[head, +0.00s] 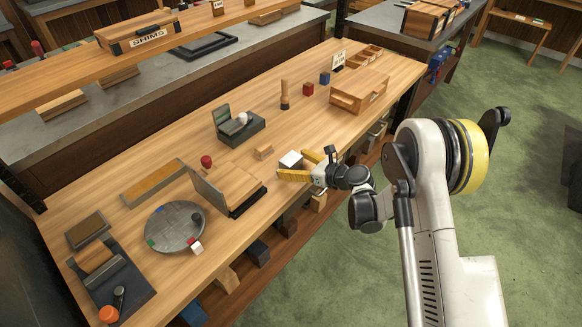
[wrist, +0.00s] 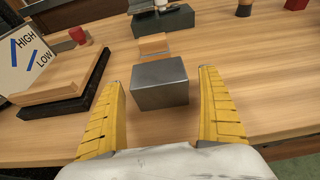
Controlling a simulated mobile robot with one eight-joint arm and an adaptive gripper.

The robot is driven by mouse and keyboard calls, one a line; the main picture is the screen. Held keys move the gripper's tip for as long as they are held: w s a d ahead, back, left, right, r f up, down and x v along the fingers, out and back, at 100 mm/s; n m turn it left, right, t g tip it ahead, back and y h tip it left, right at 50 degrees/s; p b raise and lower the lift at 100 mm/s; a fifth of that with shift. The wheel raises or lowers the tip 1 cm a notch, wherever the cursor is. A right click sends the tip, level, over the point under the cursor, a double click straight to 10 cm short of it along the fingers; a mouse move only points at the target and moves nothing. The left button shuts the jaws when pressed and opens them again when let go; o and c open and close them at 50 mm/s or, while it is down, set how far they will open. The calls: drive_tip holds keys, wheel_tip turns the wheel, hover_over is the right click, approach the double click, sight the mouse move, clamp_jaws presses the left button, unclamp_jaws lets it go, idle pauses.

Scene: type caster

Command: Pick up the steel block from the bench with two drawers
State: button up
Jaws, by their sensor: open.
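The steel block (wrist: 160,84) is a grey metallic box on the wooden bench (head: 150,190). My gripper (wrist: 162,92) is open, with one yellow finger to the left of the block and one to the right. There is a gap between each finger and the block, and nothing is held. In the head view my gripper (head: 302,166) reaches in low over the bench's front edge. The drawers of the bench cannot be clearly made out.
A small wooden block (wrist: 154,44) lies just behind the steel block. A wooden stand (wrist: 58,85) with a HIGH/LOW panel is at left, and a dark green device (head: 238,123) stands behind. A round grey plate (head: 174,226) is farther left. Bare bench lies right of the block.

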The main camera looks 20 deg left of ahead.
drive_tip(key=shift+w+a+f, duration=0.2)
drive_tip(key=shift+a, duration=0.35)
drive_tip(key=c, duration=1.5)
drive_tip(key=shift+r, duration=0.1)
drive_tip(key=shift+r, duration=0.1)
